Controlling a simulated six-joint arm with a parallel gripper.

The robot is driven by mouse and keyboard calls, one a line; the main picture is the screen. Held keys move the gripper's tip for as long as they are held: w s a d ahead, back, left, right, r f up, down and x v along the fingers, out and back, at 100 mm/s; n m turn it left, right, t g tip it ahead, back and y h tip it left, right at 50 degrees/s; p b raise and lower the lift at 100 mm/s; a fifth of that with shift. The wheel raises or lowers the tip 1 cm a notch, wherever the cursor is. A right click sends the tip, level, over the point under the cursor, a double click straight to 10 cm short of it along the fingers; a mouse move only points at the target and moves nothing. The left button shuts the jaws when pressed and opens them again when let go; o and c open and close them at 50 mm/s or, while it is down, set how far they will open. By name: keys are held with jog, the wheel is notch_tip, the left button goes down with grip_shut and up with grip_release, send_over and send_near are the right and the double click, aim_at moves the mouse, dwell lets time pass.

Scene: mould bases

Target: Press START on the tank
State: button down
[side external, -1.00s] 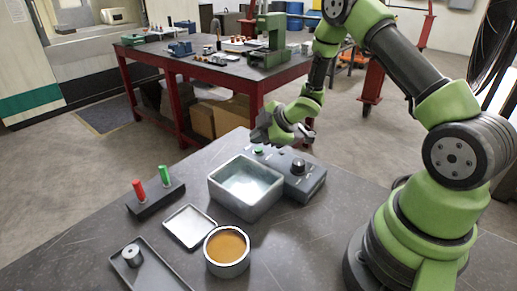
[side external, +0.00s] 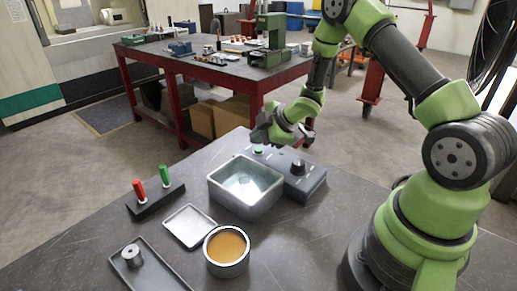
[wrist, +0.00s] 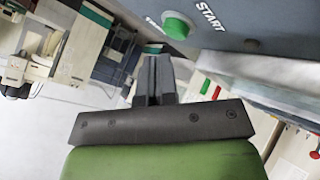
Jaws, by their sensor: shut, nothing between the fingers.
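The tank (side external: 246,196) is an open grey metal box on the dark table, joined at its back right to a dark control panel (side external: 313,183) with a black knob (side external: 298,167). The green START button (side external: 258,150) sits on the panel near its far left end. The button also shows in the wrist view (wrist: 177,25), with the white START label beside it. My gripper (side external: 262,136) is shut and empty, close to the button in the side view. In the wrist view the closed fingers (wrist: 154,70) point just below and left of the button, apart from it in the picture.
A rack (side external: 156,199) with one red-handled and one green-handled tool stands left of the tank. A shallow tray (side external: 189,226), a cup of amber liquid (side external: 227,252) and a dark tray (side external: 155,268) holding a metal cylinder (side external: 132,256) lie in front.

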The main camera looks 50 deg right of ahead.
aim_at(258, 150)
jog(key=shift+f, duration=0.45)
jog(key=shift+f, duration=0.3)
dwell(0.6)
dwell(0.3)
jog(key=shift+r, duration=0.75)
jog(key=shift+r, duration=0.1)
jog(key=shift+r, duration=2.4)
